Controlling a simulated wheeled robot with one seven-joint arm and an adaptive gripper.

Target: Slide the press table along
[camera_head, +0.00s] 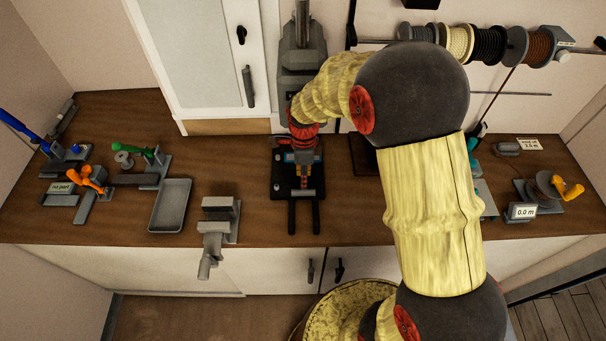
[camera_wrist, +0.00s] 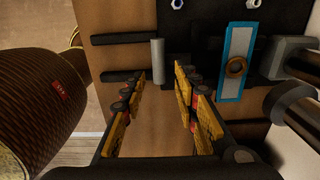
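The press table is a dark plate (camera_head: 284,184) on the bench, under the tall grey press (camera_head: 301,60). Two black rails (camera_head: 292,216) stick out towards the front; they also show in the wrist view (camera_wrist: 118,76). A grey bar (camera_wrist: 157,62) lies along the table's front edge. A blue-edged piece with a brown ring (camera_wrist: 235,65) lies on the table. My gripper (camera_wrist: 159,72) is open, with its yellow-padded fingers on either side of the grey bar. I see gaps between bar and fingers. In the head view my gripper (camera_head: 304,176) is over the table and partly hides it.
A grey vise (camera_head: 218,218) stands left of the rails at the bench's front edge. A grey tray (camera_head: 171,206) and several coloured-handled tools are farther left. Spools (camera_head: 489,46) hang above right. A reel with an orange handle (camera_head: 545,187) and a 0.0 m display (camera_head: 523,211) stand at right.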

